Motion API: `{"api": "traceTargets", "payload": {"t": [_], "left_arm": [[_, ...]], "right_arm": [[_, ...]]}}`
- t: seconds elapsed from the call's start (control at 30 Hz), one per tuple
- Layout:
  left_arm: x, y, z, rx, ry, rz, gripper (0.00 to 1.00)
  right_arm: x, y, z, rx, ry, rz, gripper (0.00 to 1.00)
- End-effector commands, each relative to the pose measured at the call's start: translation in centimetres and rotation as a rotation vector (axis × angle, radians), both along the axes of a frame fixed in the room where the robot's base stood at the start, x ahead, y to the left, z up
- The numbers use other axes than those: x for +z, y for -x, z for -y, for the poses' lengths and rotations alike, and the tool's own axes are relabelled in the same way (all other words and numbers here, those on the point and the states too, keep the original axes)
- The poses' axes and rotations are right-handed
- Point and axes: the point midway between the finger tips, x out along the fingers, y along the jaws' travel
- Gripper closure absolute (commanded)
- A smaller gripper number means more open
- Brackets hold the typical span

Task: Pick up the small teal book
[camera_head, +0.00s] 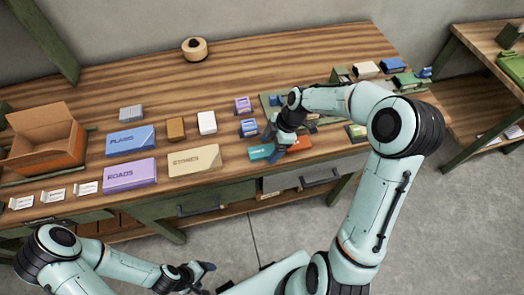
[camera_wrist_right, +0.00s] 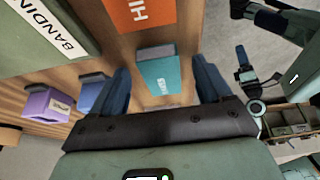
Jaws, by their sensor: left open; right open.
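The small teal book (camera_head: 260,152) lies on the wooden table near its front edge, left of my right gripper in the head view. In the right wrist view, the teal book (camera_wrist_right: 158,76) sits between the two fingers with a gap on each side. My right gripper (camera_head: 276,143) is open and empty, over the book; its height above it is hard to tell. It also shows in the right wrist view (camera_wrist_right: 161,68). My left gripper (camera_head: 205,279) is open and empty, low in front of the table, away from the books.
An orange book (camera_wrist_right: 140,14) lies close beside the teal one. A green box (camera_wrist_right: 45,35), a blue book (camera_wrist_right: 90,93) and a purple book (camera_wrist_right: 45,104) are nearby. Boxes of several colours (camera_head: 129,174) and a cardboard box (camera_head: 48,140) stand at the left.

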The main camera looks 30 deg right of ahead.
Motion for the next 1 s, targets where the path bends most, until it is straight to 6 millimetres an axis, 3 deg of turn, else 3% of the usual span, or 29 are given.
{"api": "traceTargets", "payload": {"t": [0.3, 0.5, 0.83, 1.0], "left_arm": [[0.0, 0.0, 0.0, 0.000, 0.000, 0.000, 0.28], [0.0, 0.0, 0.0, 0.000, 0.000, 0.000, 0.28], [0.0, 0.0, 0.0, 0.000, 0.000, 0.000, 0.28], [0.1, 0.0, 0.0, 0.000, 0.000, 0.001, 0.28]], "right_arm": [[-0.7, 0.0, -0.3, 0.000, 0.001, 0.000, 0.22], [-0.7, 0.0, -0.2, 0.000, 0.001, 0.000, 0.83], [-0.4, -0.1, -0.2, 0.000, 0.001, 0.001, 0.83], [0.9, -0.2, -0.2, -0.001, 0.002, 0.004, 0.83]]}}
